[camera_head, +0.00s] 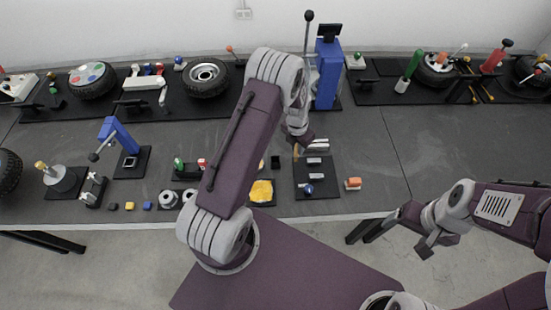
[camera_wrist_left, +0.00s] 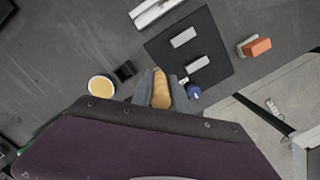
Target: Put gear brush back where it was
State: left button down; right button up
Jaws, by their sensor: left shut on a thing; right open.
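My left gripper (camera_head: 312,145) is shut on the gear brush (camera_wrist_left: 160,90), seen as a tan, wood-coloured handle between the fingers in the left wrist view. A bit of its tan handle also shows beside the gripper in the head view; its working end is hidden. The gripper is over the bench near a black square mat (camera_head: 303,165), which carries several pale grey pieces and a blue item (camera_head: 308,189). The mat also shows in the left wrist view (camera_wrist_left: 222,62). My right gripper (camera_head: 437,241) is open and empty, off the bench's front edge at the right.
An orange and pale block (camera_head: 353,184) lies right of the mat. A yellow piece (camera_head: 262,191) and a small black block (camera_head: 275,162) lie left of it. A blue stand (camera_head: 327,75) rises behind. The bench right of the mat is mostly clear.

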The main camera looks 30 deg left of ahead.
pick_arm(q)
jog(key=a+f, duration=0.3)
jog(key=a+f+p, duration=0.1)
jog(key=a+f, duration=0.1)
jog(key=f, duration=0.1)
jog(key=s+a+f+p, duration=0.1)
jog(key=a+f, duration=0.2)
jog(key=shift+s+a+f, duration=0.1)
jog(key=shift+a, duration=0.2)
jog(key=shift+f, duration=0.1)
jog(key=c, duration=1.7)
grip_release()
jog(key=o, duration=0.4)
